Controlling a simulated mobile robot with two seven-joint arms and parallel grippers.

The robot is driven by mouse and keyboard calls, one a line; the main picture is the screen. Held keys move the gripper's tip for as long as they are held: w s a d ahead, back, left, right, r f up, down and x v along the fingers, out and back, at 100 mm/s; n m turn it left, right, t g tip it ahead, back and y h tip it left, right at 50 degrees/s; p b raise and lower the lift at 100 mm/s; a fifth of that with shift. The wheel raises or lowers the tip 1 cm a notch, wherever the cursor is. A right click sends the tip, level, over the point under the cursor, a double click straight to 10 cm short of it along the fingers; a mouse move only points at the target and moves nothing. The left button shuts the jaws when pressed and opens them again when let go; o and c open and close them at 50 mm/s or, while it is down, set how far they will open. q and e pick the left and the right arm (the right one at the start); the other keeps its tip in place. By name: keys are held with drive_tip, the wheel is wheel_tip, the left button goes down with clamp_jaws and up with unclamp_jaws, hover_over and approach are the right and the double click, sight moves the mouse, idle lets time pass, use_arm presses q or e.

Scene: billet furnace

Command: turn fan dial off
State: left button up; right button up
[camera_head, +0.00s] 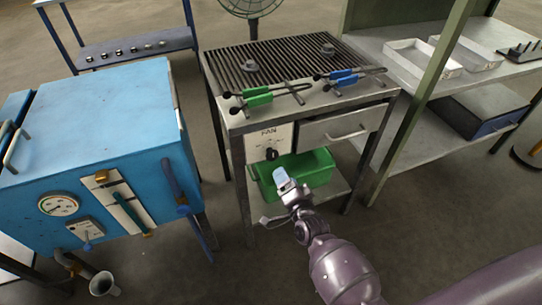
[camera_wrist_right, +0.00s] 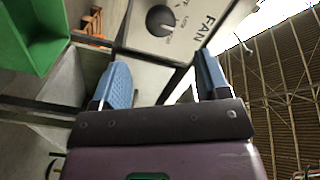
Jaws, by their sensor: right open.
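The fan dial (camera_head: 271,154) is a black knob on a pale panel marked FAN, on the front of the metal table. In the right wrist view the dial (camera_wrist_right: 160,21) is at the top centre, with a white pointer mark and small lettering beside it. My right gripper (camera_head: 281,177) is just below the dial in the head view. In the right wrist view its two blue-padded fingers (camera_wrist_right: 163,82) are spread with nothing between them, and the dial lies beyond their tips, apart from them. My left gripper is not in view.
A fan (camera_head: 253,8) stands behind the table's slatted top (camera_head: 285,58), where green tongs (camera_head: 258,96) and blue tongs (camera_head: 344,77) lie. A green bin (camera_head: 312,168) sits under the panel, close to my right gripper. A blue furnace (camera_head: 95,120) stands left and shelving (camera_head: 400,150) right.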

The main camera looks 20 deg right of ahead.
sight(273, 157)
drive_tip(key=w, duration=0.2)
drive_tip(key=w+b, duration=0.1)
drive_tip(key=w, duration=0.5)
drive_tip(key=shift+w+a+f, duration=0.15)
drive_tip(key=shift+w+a, duration=0.05)
drive_tip(key=shift+a, duration=0.05)
drive_tip(key=shift+w+b, duration=0.3)
drive_tip(key=shift+w, duration=0.6)
drive_tip(key=shift+c, duration=0.2)
drive_tip(key=c, duration=0.9)
